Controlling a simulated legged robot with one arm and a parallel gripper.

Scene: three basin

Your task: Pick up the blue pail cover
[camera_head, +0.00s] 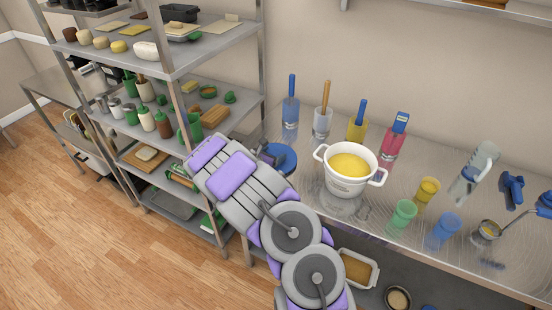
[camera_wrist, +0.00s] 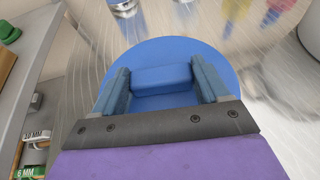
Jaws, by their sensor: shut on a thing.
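The blue pail cover (camera_head: 284,157) is a round blue disc, partly hidden behind my arm in the head view, at the left end of the steel table. In the wrist view the blue pail cover (camera_wrist: 222,57) lies under and between my fingers, with a raised blue block-like grip at its middle. My gripper (camera_wrist: 162,82) has its two blue fingers on either side of that raised part and is shut on it. I cannot tell whether the cover is touching the table. The white pail (camera_head: 350,181) stands to the right, uncovered, with yellow contents.
The steel table (camera_head: 318,206) holds several coloured cups and brushes behind and right of the pail. A green cup (camera_head: 401,214), a blue cup (camera_head: 443,230) and a ladle (camera_head: 492,229) are at the right. A loaded metal shelf (camera_head: 215,55) stands close on the left.

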